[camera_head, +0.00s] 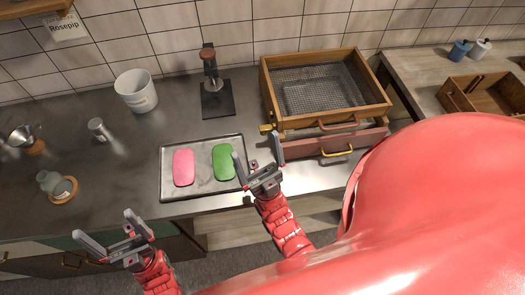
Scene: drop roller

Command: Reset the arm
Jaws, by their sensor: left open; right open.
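My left gripper (111,239) is open and empty at the lower left, in front of the counter edge. My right gripper (258,169) is open and empty near the counter's front edge, just right of the metal tray (203,147). The tray holds a pink block (184,167) on its left and a green block (223,162) on its right. The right gripper's left finger appears close to the green block; I cannot tell whether it touches anything. My large red arm link fills the lower right and hides part of the counter there.
A wooden drawer box with a mesh bottom (352,112) stands at the back right. A press-like tool on a black base (217,99), a white bucket (135,91), a metal shaker (98,129) and a glass jar (50,182) stand on the counter (110,175).

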